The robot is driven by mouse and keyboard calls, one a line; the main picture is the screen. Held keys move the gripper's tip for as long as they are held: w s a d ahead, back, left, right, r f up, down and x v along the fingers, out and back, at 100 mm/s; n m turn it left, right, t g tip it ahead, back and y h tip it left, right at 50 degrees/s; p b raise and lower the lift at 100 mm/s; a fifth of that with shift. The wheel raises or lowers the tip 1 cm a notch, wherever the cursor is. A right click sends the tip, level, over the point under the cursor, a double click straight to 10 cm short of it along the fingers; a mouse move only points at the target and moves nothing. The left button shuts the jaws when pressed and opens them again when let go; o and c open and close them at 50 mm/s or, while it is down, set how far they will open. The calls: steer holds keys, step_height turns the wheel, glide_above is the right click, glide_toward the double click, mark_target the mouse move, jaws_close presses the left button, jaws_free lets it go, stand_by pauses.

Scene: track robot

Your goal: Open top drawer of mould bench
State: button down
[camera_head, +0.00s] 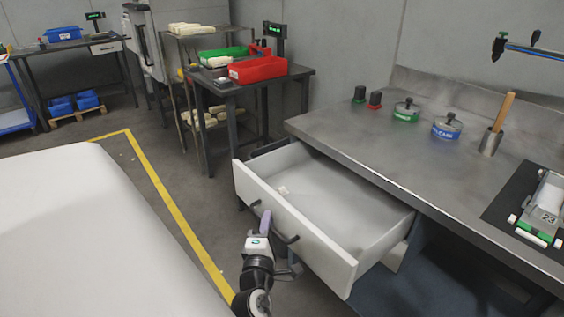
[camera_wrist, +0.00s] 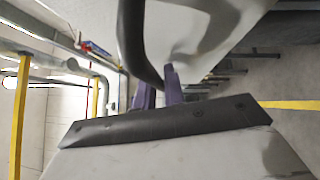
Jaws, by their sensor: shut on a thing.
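The top drawer (camera_head: 310,243) of the mould bench (camera_head: 335,147) is pulled well out, and its pale interior shows. The dark curved handle (camera_head: 288,239) is on the drawer's front. My gripper (camera_head: 265,222) is at the handle, in front of the drawer, with its fingers shut on it. In the wrist view the purple fingers (camera_wrist: 160,92) meet the dark handle (camera_wrist: 132,40), and part of the grip is hidden.
A side table (camera_head: 233,85) with trays stands behind. Yellow-lined floor (camera_head: 165,195) is at left.

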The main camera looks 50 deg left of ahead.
steer(key=shift+s+a+b, duration=0.1)
steer(key=shift+s+b, duration=0.2)
steer(key=shift+s, duration=0.95)
steer(key=c, duration=1.5)
jaws_free()
steer(key=b+v, duration=0.1)
steer(key=v, duration=0.6)
steer(key=shift+s, duration=0.25)
